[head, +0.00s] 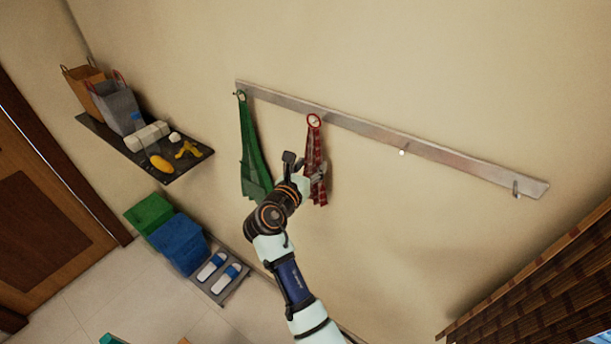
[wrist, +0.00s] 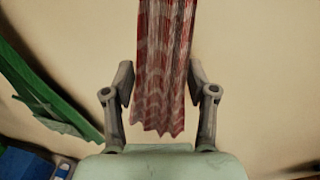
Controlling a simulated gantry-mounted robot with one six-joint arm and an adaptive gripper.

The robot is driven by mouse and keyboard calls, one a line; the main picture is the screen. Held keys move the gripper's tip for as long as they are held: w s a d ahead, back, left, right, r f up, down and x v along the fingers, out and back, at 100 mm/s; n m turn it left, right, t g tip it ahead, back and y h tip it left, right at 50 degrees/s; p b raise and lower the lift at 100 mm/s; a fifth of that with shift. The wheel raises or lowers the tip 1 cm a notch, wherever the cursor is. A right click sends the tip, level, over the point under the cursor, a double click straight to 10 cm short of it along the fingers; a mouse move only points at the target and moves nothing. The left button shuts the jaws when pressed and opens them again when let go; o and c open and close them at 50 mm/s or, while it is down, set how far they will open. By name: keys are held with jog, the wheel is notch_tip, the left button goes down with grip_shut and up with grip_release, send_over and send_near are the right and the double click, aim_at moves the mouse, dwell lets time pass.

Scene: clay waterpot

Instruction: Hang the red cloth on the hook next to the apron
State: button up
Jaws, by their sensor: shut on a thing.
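The red patterned cloth (head: 314,150) hangs down from a ring at its top, which lies against the rail at the second hook (head: 315,121). I cannot tell for certain whether the ring is on the hook. The green apron (head: 251,155) hangs from the leftmost hook, just left of the cloth. My gripper (head: 303,172) is at the lower part of the cloth. The apron's edge (wrist: 45,95) shows at the left.
The metal rail (head: 360,135) has two bare hooks to the right, one in the middle (head: 403,152) and one near the end (head: 516,188). A dark shelf (head: 180,170) with bags and small items is at the left.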

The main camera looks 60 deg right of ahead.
jog(key=shift+d+f, duration=0.15)
jog(key=shift+d, duration=0.4)
jog(key=shift+s+d+f+p, duration=0.15)
jog(key=shift+d+f+p, duration=0.05)
jog(key=shift+d+p, duration=0.1)
jog(key=shift+f, duration=0.1)
jog(key=shift+d+f, duration=0.1)
jog(key=o, duration=1.2)
jog(key=shift+o, duration=0.2)
